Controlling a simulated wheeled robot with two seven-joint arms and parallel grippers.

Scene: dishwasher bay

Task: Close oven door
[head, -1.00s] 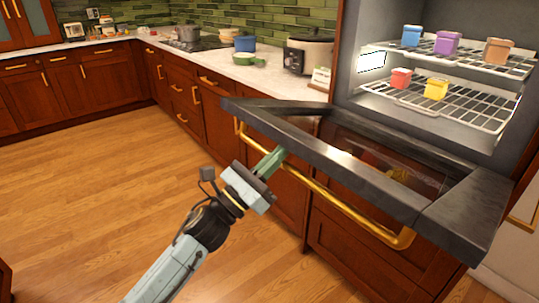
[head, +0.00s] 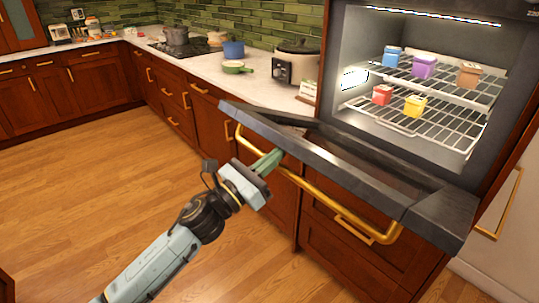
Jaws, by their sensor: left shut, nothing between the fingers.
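The oven (head: 341,60) is set in the cabinet at the right, its lit inside in full view. Its dark door (head: 345,165) is hinged down and stands out from the oven front, well open. A gold handle bar (head: 318,190) runs along the door's outer side. My left gripper (head: 270,160) is shut, with its green fingers at the door's outer side near the left end of the handle. I cannot tell whether the fingers touch the door or the handle. My right gripper is not in view.
Several coloured boxes, such as a purple one (head: 424,65), stand on two wire racks (head: 440,120) in the oven. A slow cooker (head: 296,62) and a green pan (head: 237,67) stand on the counter (head: 205,63). The wood floor (head: 90,170) at the left is clear.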

